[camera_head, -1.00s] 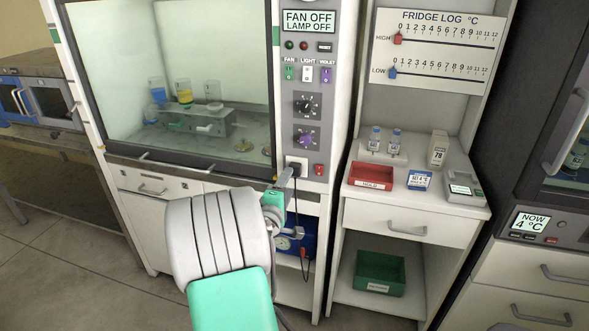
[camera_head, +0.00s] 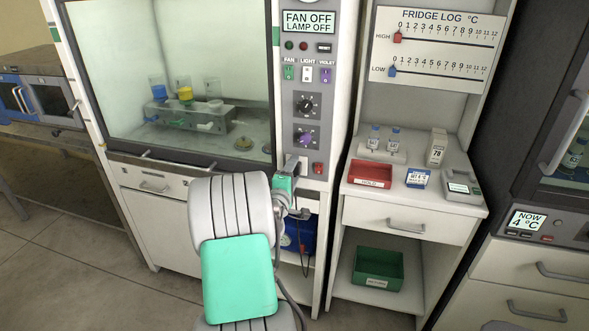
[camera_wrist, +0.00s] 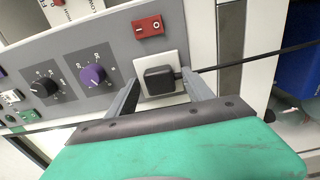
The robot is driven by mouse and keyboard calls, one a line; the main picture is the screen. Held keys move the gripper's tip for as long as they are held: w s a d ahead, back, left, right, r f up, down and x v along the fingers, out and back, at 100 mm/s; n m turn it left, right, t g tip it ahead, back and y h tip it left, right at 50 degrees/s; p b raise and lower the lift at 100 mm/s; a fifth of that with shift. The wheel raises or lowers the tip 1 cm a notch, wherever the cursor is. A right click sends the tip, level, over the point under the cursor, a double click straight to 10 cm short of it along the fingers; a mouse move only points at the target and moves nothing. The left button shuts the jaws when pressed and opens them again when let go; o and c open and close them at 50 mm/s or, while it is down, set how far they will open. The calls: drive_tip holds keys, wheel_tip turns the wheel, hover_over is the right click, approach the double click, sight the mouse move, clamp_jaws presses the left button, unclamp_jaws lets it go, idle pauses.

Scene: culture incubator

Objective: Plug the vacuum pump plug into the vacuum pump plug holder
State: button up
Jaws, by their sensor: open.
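The black vacuum pump plug (camera_wrist: 160,79) sits at a white square plate, the plug holder (camera_wrist: 150,62), on the grey control panel below the red switch. It appears seated against the plate; the contact behind it is hidden. Its black cable (camera_wrist: 250,60) leaves to the right. My gripper (camera_wrist: 162,86) is open, with one finger on each side of the plug and neither clearly pressing on it. In the head view my gripper (camera_head: 292,168) is at the lower panel and hides most of the plug. The blue vacuum pump (camera_head: 298,235) stands in the compartment below, partly hidden by my arm.
The red switch (camera_wrist: 148,27) is just above the plug, and the purple knob (camera_wrist: 92,75) is to its left. A side cabinet holds a red tray (camera_head: 370,174) on top and a green bin (camera_head: 378,267) below.

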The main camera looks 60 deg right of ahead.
drive_tip(key=shift+c, duration=0.6)
clamp_jaws()
idle(0.7)
drive_tip(key=shift+a, duration=0.1)
drive_tip(key=shift+s+a+b, duration=0.15)
drive_tip(key=shift+a+b, duration=0.2)
drive_tip(key=shift+a, duration=0.6)
drive_tip(key=shift+s+a+b, duration=0.2)
drive_tip(key=shift+a+b, duration=0.1)
drive_tip(key=shift+a, duration=0.65)
drive_tip(key=shift+s+a+b, duration=0.15)
drive_tip(key=shift+a+b, duration=0.2)
drive_tip(key=shift+a, duration=0.6)
